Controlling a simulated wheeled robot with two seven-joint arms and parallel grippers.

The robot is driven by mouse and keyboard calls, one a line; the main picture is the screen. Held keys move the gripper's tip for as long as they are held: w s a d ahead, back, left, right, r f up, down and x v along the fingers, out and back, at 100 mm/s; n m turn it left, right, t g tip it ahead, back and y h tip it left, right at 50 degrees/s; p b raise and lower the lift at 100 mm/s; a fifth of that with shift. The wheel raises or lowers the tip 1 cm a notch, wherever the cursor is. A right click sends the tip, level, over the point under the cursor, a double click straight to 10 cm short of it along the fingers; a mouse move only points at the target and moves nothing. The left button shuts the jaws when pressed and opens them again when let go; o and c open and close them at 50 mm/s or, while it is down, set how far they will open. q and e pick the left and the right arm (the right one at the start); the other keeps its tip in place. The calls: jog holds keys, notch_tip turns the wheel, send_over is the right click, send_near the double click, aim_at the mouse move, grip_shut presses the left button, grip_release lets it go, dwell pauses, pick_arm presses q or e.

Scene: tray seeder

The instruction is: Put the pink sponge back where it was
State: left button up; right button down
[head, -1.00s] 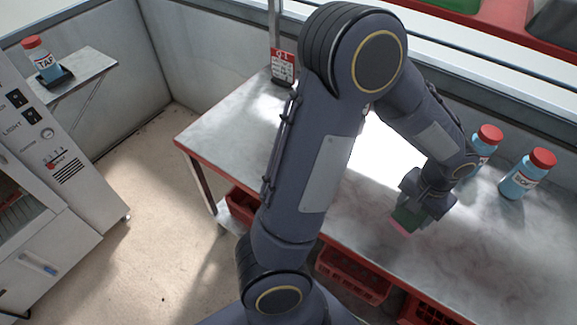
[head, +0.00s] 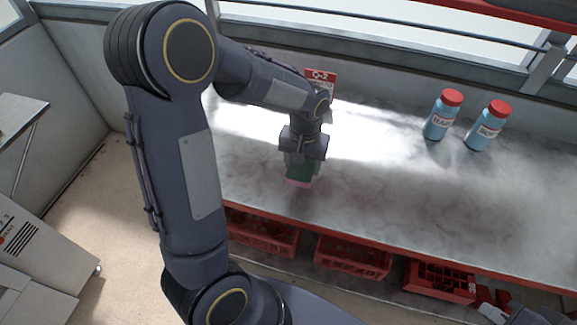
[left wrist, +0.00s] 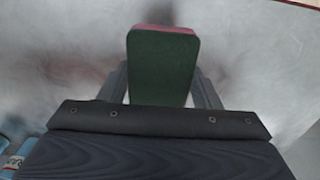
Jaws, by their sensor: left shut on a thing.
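The pink sponge (head: 299,182) has a green side and a pink side. In the head view it hangs under my left gripper (head: 302,165), over the grey bench top (head: 400,190), pink end lowest. My left gripper is shut on it. In the left wrist view the sponge (left wrist: 162,68) shows its green face between the two fingers (left wrist: 160,88), with a pink strip along its top edge. Whether it touches the bench cannot be told. Part of my right gripper (head: 494,313) shows at the bottom right corner; its fingers are not clear.
A red-and-white sign (head: 320,77) marked Q-2 stands behind my left gripper. Two blue bottles with red caps, one (head: 440,115) and another (head: 487,126), stand to the right. Red crates (head: 352,257) sit below the bench. The bench's middle and right front are clear.

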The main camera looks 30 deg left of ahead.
pick_arm(q)
jog(key=w+a+f, duration=0.1)
jog(key=f, duration=0.1)
jog(key=w+a+f, duration=0.1)
jog(key=a+f, duration=0.1)
jog(key=w+a+f, duration=0.1)
jog(key=a+f, duration=0.1)
jog(key=shift+f+p, duration=0.1)
jog(key=shift+p, duration=0.2)
jog(key=shift+w+a+f, duration=0.1)
jog(key=shift+w+f, duration=0.1)
jog(key=shift+f, duration=1.5)
jog(key=shift+f, duration=0.1)
jog(key=shift+f, duration=0.15)
jog(key=o, duration=0.9)
jog(key=shift+o, duration=0.2)
